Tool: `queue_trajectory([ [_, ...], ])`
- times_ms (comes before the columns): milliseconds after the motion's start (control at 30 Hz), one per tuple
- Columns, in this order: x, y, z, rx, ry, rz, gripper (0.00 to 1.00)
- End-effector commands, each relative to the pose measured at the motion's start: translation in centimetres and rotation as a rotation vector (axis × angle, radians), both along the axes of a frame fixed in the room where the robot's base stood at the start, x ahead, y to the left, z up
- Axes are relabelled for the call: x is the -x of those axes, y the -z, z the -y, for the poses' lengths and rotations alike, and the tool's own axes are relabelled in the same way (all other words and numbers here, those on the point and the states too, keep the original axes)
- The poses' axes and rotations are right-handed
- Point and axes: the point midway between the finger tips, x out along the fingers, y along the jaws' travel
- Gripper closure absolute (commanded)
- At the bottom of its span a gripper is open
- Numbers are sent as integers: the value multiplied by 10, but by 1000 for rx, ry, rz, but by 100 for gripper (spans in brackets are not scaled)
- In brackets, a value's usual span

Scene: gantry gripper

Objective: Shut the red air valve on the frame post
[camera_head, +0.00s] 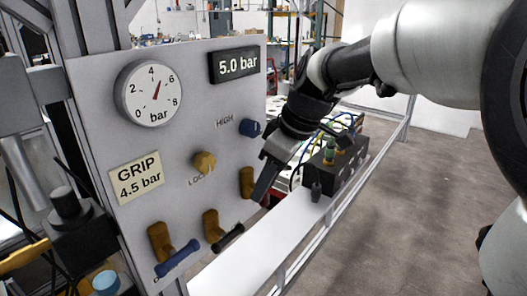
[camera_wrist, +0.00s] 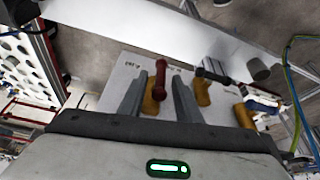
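The red valve lever (camera_wrist: 161,82) shows in the wrist view, with a brass body (camera_wrist: 150,104) on a grey panel. My gripper (camera_wrist: 158,92) is open, with one finger on each side of the lever in that picture. I see no clear contact, and cannot tell how far the fingertips are from it. In the head view my gripper (camera_head: 265,190) is at the panel's right edge, beside the rightmost brass valve body (camera_head: 247,183). There my finger mostly hides the red lever, and only a little red shows.
A black lever (camera_head: 228,237) and a blue lever (camera_head: 178,258) sit left of the red one. A white rail (camera_head: 262,238) runs alongside.

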Motion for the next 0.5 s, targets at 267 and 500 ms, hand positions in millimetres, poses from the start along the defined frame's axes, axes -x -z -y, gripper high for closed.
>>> queue_trajectory([
  [267,-2,10,-4,0,-1,0,69],
  [500,-2,10,-4,0,-1,0,83],
])
